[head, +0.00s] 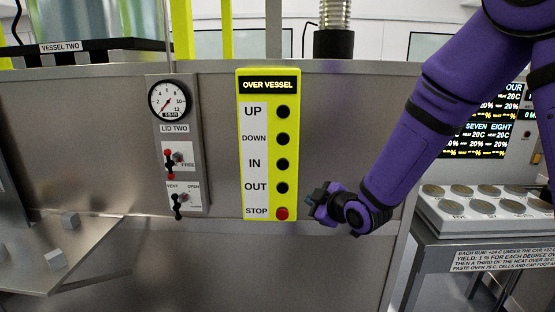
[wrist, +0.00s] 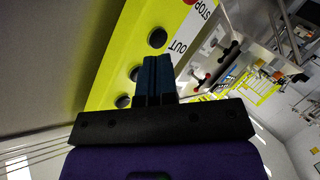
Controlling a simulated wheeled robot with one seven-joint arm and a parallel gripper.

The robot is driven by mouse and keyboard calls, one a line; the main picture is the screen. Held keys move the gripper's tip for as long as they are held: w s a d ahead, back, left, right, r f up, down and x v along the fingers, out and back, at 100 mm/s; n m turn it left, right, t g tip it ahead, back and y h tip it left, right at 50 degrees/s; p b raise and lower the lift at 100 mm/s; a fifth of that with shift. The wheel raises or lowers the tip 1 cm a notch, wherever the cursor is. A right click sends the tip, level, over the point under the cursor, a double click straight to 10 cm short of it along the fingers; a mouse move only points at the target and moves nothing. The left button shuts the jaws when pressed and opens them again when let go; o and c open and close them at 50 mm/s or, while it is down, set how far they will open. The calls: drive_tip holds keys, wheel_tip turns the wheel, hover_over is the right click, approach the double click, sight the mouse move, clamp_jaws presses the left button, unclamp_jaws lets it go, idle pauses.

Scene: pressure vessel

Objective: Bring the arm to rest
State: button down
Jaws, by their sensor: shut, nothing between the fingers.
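My purple arm comes in from the upper right in the head view. My gripper (head: 318,194) is shut and empty, a little to the right of the yellow OVER VESSEL panel (head: 268,206). In the wrist view the closed blue fingers (wrist: 154,75) show in front of the same yellow panel (wrist: 122,70). Whether the fingertips touch anything is hard to tell, but the head view shows them beside the panel's lower right edge, near the red STOP button (head: 282,213). The black UP button (head: 283,112), DOWN, IN and OUT buttons stand above it.
The LID TWO panel (head: 179,150) with a gauge and switches is to the left. A metal shelf (head: 60,240) juts out at lower left. A tray of round cells (head: 480,204) and dark display screens (head: 487,125) are at the right, behind my arm.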

drive_tip(key=s+d+r+m+g+h, duration=0.2)
drive_tip(key=s+d+r+m+h, duration=0.5)
drive_tip(key=s+d+r, duration=0.7)
drive_tip(key=s+d+r+m+g, duration=0.1)
drive_tip(key=s+d+m+g, duration=0.1)
drive_tip(key=s, duration=0.7)
drive_tip(key=s+d+r+m+g, duration=0.1)
drive_tip(key=s+d+m, duration=0.4)
drive_tip(key=s, duration=0.5)
drive_tip(key=shift+s+r+m+g, duration=0.2)
drive_tip(key=shift+m+g, duration=0.3)
drive_tip(key=shift+g, duration=0.4)
